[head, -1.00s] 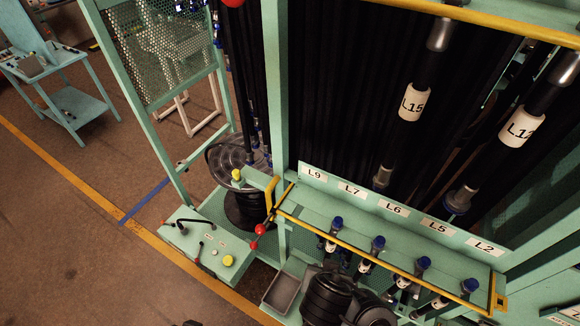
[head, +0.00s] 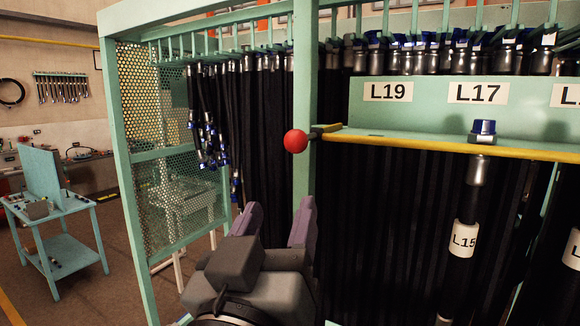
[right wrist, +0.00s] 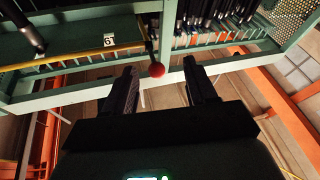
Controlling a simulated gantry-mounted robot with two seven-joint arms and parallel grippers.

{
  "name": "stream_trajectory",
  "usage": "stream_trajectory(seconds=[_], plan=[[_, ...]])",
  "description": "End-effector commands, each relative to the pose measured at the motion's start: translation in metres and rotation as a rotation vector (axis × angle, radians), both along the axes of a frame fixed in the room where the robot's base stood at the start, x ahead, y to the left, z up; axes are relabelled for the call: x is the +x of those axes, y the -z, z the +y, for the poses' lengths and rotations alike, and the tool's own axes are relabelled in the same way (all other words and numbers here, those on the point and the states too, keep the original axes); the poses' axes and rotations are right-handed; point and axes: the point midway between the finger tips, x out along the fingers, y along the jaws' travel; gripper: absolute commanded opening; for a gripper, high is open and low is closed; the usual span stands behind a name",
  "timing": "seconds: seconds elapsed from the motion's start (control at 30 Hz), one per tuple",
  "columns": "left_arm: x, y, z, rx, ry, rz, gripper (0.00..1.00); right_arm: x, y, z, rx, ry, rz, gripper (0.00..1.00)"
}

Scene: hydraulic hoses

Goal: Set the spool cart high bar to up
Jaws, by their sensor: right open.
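The spool cart's yellow high bar (head: 450,147) runs along the front edge of a green shelf, below the labels L19 and L17. A red ball knob (head: 295,141) sits at its left end, in front of a green post. My right gripper (head: 274,222) is open and empty below the knob, its two purple-grey fingers pointing up. In the right wrist view, the red knob (right wrist: 157,70) appears between and just beyond the open fingertips (right wrist: 160,76), with no visible contact. The yellow bar also shows there (right wrist: 75,58). My left gripper is not in view.
The green post (head: 304,90) stands right behind the knob. A perforated panel (head: 150,130) and a green side table (head: 65,245) stand at left. Open floor lies between them.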

Motion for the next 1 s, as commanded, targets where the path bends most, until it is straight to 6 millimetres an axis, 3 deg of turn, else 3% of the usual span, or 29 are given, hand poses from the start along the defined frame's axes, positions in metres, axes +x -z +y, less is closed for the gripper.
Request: stream_trajectory(seconds=[0.1,0.27,0.8,1.0], plan=[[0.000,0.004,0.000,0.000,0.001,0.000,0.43,-0.013,-0.023,0.000,0.000,0.000,-0.059,0.56],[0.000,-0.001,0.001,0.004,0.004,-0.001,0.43,-0.013,-0.038,-0.001,0.000,0.001,-0.085,0.56],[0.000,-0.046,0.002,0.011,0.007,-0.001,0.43,0.058,-0.070,-0.016,-0.002,0.001,-0.084,0.56],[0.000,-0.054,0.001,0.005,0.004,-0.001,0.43,0.074,-0.074,-0.018,0.000,0.000,-0.084,0.56]])
